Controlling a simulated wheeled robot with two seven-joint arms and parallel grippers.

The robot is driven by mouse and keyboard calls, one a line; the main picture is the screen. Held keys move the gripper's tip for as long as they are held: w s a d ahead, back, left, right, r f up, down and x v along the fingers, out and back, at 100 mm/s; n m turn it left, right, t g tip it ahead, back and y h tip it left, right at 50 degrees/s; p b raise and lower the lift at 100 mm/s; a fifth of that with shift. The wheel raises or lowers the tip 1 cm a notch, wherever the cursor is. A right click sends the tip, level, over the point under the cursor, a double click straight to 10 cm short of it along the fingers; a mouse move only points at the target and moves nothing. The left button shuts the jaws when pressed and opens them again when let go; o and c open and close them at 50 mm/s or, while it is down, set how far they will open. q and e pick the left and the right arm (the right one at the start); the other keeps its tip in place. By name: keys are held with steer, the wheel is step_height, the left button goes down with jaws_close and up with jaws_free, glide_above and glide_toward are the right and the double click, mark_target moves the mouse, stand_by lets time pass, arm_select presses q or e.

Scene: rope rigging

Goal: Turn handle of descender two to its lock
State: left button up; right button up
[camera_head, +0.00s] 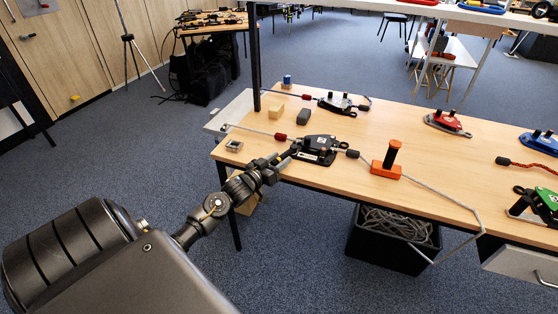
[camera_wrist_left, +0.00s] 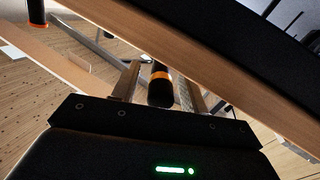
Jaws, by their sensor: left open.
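A black descender (camera_head: 318,148) with a small pale label lies near the front left of the wooden table; its number is too small to read. A rope runs through it. My left gripper (camera_head: 287,157) is at its left end, low over the table edge. In the left wrist view, the open fingers of my left gripper (camera_wrist_left: 158,88) stand either side of a short black handle (camera_wrist_left: 160,93) with an orange band. I cannot tell whether they touch it. The handle is hidden or too small to make out in the head view. My right gripper is not in view.
A black rope bin (camera_head: 385,258) is below.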

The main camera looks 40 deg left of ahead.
arm_select(q)
steer(key=s, duration=1)
steer(key=shift+s, duration=0.3)
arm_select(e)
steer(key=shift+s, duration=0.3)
arm_select(q)
steer(key=shift+c, duration=0.2)
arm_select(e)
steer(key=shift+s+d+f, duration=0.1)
